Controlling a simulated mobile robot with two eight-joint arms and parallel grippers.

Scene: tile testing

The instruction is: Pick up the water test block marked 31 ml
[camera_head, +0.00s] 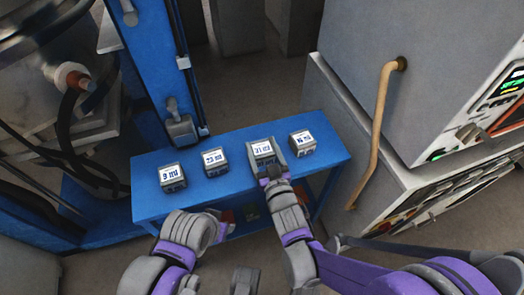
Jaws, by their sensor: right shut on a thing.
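The block marked 31 ml (262,148) is a small grey cube with a white label on top, third from the left in a row on the blue table (235,188). My right gripper (266,160) reaches it from the front and is shut on it, with fingers at its sides. I cannot tell whether the block touches the tabletop. My left arm (188,235) is low in the picture, in front of the table. Its jaws do not show clearly.
Blocks marked 9 ml (172,175) and 23 ml (214,160) stand to the left. Another block (302,142) is close on the right. A grey machine (435,70) with a tan pipe (380,120) stands right of the table, and a blue frame (150,60) rises behind.

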